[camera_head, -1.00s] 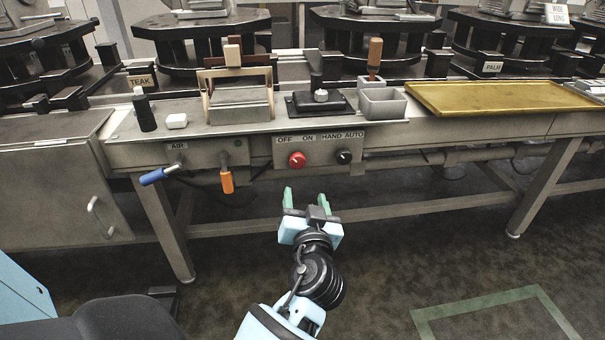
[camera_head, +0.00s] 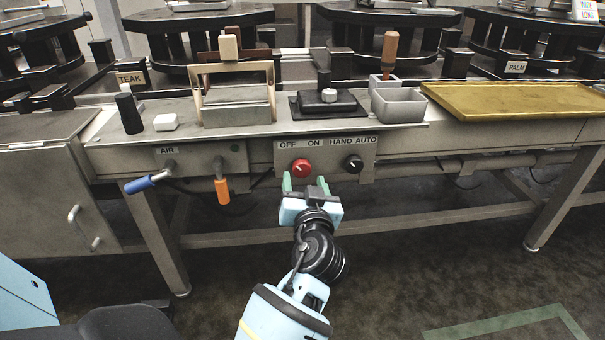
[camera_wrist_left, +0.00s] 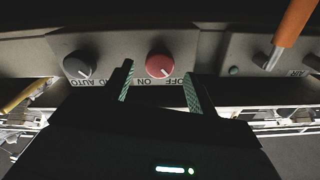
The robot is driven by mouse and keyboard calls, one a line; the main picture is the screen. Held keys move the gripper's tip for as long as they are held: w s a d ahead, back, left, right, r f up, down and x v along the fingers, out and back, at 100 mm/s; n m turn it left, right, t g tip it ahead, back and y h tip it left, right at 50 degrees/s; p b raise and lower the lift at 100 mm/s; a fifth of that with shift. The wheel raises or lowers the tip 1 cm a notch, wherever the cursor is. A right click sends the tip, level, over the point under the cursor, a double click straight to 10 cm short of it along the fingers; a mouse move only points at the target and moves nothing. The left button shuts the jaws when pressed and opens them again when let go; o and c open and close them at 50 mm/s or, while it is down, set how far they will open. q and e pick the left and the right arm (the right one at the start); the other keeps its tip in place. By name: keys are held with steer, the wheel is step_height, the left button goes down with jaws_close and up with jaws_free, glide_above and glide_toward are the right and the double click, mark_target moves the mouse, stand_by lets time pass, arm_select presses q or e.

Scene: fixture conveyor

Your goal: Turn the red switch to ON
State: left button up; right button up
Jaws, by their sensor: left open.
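The red switch (camera_head: 301,169) is a round red knob on the panel at the table's front, under the OFF and ON labels. Its white mark points to the upper left, toward OFF. My left gripper (camera_head: 304,181) is open just below the knob, its green fingertips pointing at the panel. In the left wrist view, upside down, the red switch (camera_wrist_left: 159,66) shows beyond and between the two fingertips (camera_wrist_left: 158,76), with nothing held. The knob looks clear of the fingers. My right gripper is not in view.
A black HAND/AUTO knob (camera_head: 353,163) is right of the red switch. A blue handle (camera_head: 139,185) and an orange handle (camera_head: 222,191) stick out at the left. A yellow tray (camera_head: 520,99) and a grey box (camera_head: 399,105) stand on the table above.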

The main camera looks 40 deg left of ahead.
mark_target(302, 172)
arm_select(q)
steer(key=shift+x, duration=2)
